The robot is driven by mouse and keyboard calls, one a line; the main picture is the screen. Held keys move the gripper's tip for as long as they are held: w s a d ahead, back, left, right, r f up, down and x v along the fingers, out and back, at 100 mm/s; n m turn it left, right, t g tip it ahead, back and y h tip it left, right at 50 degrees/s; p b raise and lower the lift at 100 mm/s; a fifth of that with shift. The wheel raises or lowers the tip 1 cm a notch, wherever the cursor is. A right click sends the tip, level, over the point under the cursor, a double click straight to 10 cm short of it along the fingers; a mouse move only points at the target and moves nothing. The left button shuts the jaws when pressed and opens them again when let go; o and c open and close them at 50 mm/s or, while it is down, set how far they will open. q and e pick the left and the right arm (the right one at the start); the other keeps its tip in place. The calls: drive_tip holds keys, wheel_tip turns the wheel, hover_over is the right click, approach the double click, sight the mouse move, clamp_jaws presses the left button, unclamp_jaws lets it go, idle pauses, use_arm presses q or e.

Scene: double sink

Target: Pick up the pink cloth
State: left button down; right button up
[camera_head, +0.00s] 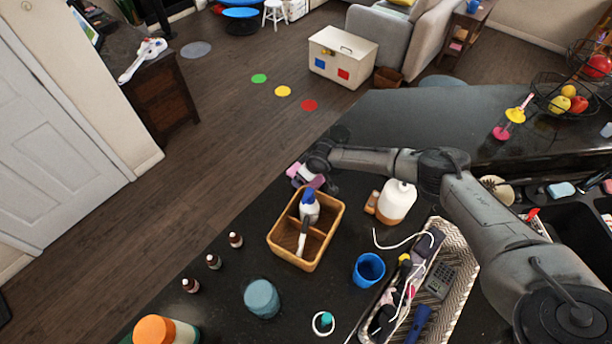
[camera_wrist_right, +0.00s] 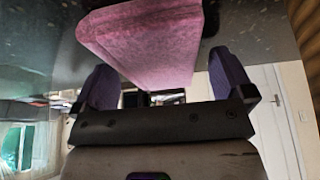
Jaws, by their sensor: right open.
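The pink cloth (camera_wrist_right: 150,42) is a thick folded block lying on the dark countertop, seen close up in the right wrist view. My right gripper (camera_wrist_right: 168,82) is open, with one purple finger pad on each side of the cloth. The cloth's near end reaches between the fingers, and narrow gaps seem to show on both sides. In the head view my right gripper (camera_head: 307,176) is at the counter's far left edge, behind the wooden caddy. There it is small, and cloth and fingers are hard to tell apart. My left gripper is not in view.
The wooden caddy (camera_head: 274,246) with a blue-capped bottle stands just in front of the gripper. A white soap dispenser (camera_head: 397,203), blue cup (camera_head: 368,269) and woven tray (camera_head: 465,262) are to the right, below my arm. Small brown bottles (camera_head: 236,240) line the left edge, with floor beyond.

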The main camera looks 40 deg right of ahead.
drive_tip(key=c, duration=0.6)
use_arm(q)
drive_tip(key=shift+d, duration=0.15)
use_arm(e)
drive_tip(key=c, duration=0.4)
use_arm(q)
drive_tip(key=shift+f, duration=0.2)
use_arm(e)
drive_tip(key=shift+r, duration=0.55)
use_arm(q)
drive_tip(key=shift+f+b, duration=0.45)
drive_tip(key=shift+b, duration=0.15)
use_arm(e)
wheel_tip(320, 180, up, 3)
drive_tip(key=shift+f, duration=0.1)
use_arm(q)
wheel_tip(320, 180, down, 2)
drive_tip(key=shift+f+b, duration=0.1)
drive_tip(key=shift+b, duration=1)
use_arm(e)
drive_tip(key=s+d+r, duration=0.7)
drive_tip(key=s, duration=0.2)
